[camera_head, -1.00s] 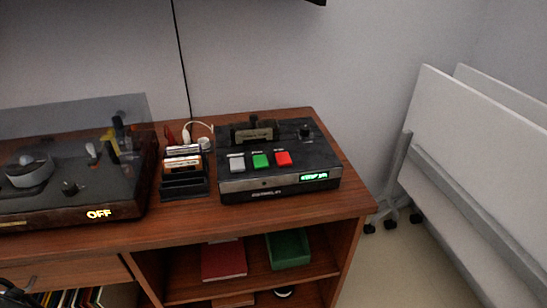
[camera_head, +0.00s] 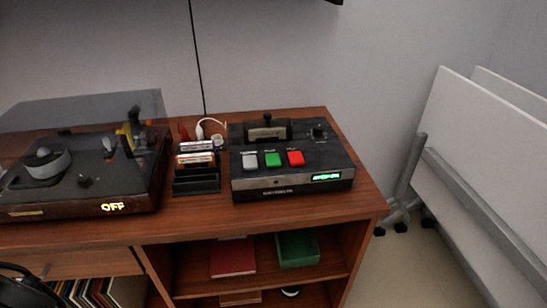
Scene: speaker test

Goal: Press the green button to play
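The green button (camera_head: 272,159) is on the sloped top of a black cassette player (camera_head: 345,163), between a grey button (camera_head: 249,161) and a red button (camera_head: 295,158). A small green display (camera_head: 327,177) glows on the player's front; its text is too small to read. A cassette slot (camera_head: 268,133) stands behind the buttons. The player sits on the right part of a wooden cabinet (camera_head: 330,211). My gripper is not in view.
A rack of cassettes (camera_head: 196,179) stands close left of the player. Further left is a turntable (camera_head: 84,180) with a raised clear lid and "OFF" lit. Shelves below hold a red book (camera_head: 232,258) and a green box (camera_head: 297,249). White folded boards (camera_head: 485,150) lean at right.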

